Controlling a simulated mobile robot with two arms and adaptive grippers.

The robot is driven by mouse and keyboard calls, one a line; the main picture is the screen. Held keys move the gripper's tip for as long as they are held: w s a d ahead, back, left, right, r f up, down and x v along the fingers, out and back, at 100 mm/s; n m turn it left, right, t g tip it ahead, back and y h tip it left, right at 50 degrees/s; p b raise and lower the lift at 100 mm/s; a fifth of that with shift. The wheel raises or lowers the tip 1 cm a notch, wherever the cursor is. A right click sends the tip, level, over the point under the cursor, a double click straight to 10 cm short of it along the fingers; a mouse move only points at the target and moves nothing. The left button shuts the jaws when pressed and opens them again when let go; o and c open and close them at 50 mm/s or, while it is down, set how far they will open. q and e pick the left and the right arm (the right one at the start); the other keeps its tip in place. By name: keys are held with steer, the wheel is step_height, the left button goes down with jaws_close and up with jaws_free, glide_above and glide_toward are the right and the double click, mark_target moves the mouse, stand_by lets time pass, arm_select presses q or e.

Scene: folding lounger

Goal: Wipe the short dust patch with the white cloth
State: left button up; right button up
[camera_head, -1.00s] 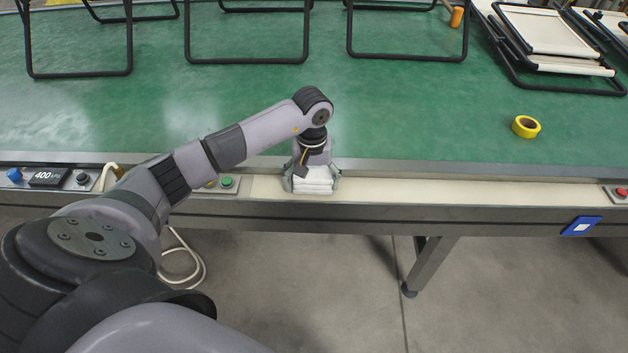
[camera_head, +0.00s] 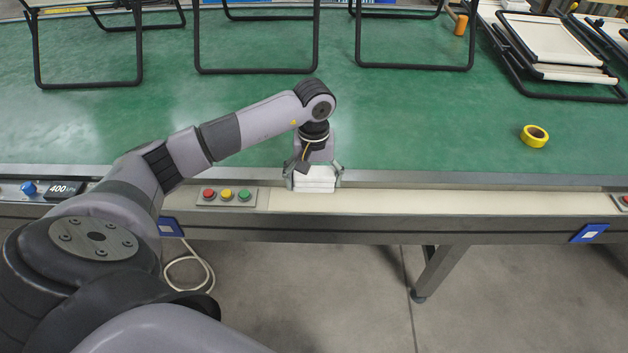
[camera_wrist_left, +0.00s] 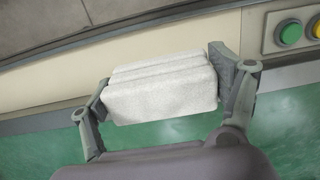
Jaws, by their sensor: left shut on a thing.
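The white cloth (camera_head: 315,181) is a folded, layered block between the fingers of my left gripper (camera_head: 314,174). My left gripper is shut on it, and the cloth also shows in the left wrist view (camera_wrist_left: 160,86), with a finger on each short side. The cloth is at the cream strip (camera_head: 420,202) along the front edge of the green table. I cannot tell whether it touches the strip. I cannot make out a dust patch in either view; the gripper and cloth hide part of the strip. My right gripper is not in view.
A button box (camera_head: 227,196) with red, yellow and green buttons sits just left of the cloth. A yellow tape roll (camera_head: 534,136) lies on the green table (camera_head: 420,120). Black frames (camera_head: 256,70) stand at the back. The strip right of the cloth is clear.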

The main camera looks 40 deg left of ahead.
arm_select(q)
steer(key=shift+r+p, duration=0.6)
steer(key=shift+r, duration=0.75)
